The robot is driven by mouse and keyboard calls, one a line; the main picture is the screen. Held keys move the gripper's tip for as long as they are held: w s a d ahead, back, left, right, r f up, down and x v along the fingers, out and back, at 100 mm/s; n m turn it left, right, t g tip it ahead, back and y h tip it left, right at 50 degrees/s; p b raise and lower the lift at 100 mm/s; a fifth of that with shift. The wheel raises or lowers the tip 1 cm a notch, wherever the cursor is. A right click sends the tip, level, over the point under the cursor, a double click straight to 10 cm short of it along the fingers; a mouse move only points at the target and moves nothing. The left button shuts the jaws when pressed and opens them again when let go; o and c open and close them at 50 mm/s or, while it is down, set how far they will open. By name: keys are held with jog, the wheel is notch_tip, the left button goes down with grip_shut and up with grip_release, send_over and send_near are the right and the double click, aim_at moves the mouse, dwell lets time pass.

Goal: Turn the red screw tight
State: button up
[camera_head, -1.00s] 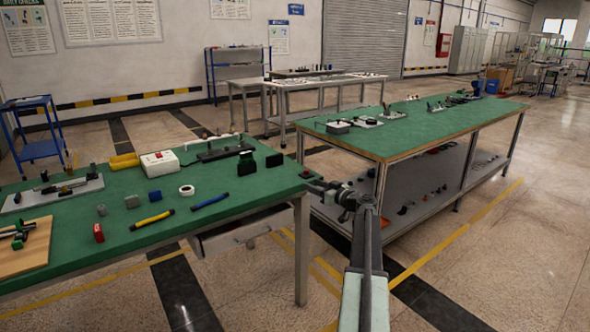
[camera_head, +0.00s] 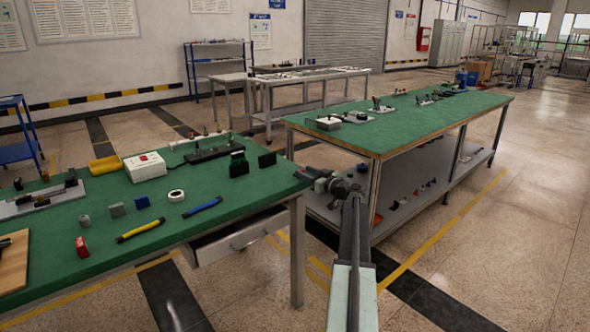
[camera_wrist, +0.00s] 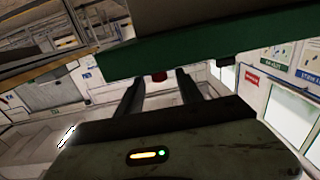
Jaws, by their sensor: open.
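A small red piece, likely the red screw (camera_wrist: 158,76), shows in the wrist view at the edge of a green surface (camera_wrist: 205,52). It lies straight ahead between my two fingers. My gripper (camera_wrist: 159,86) is open, with one finger on each side of the red piece's line. I cannot tell whether the fingertips reach it or stop short. In the head view my gripper (camera_head: 312,176) is at the right corner of the near green table (camera_head: 225,222). The red piece is not distinguishable there, likely hidden behind my gripper.
A drawer (camera_head: 240,237) hangs below. A second green table (camera_head: 420,125) stands close on the right.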

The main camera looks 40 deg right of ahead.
jog(key=w, duration=0.5)
jog(key=shift+w+d, duration=0.15)
jog(key=shift+w, duration=0.25)
grip_shut()
jog(key=shift+s+a, duration=0.1)
jog(key=shift+a, duration=0.2)
jog(key=shift+d, duration=0.15)
jog(key=m+g+h, duration=0.1)
jog(key=m+h, duration=0.1)
jog(key=h, duration=0.2)
jog(key=d+m+g+h, duration=0.1)
jog(key=m+h, duration=0.2)
jog(key=h, duration=0.1)
jog(key=shift+s+d, duration=0.1)
jog(key=shift+d, duration=0.05)
jog(key=shift+s+d+m+g+h, duration=0.1)
jog(key=shift+d+m+g+h, duration=0.05)
jog(key=shift+m+g+h, duration=0.6)
jog(key=shift+s+d+m+g+h, duration=0.1)
jog(key=shift+d+m+g+h, duration=0.1)
jog(key=shift+m+g+h, duration=0.55)
jog(key=shift+s+d+m+g+h, duration=0.15)
jog(key=shift+m+g+h, duration=0.4)
jog(key=shift+h, duration=0.35)
grip_release()
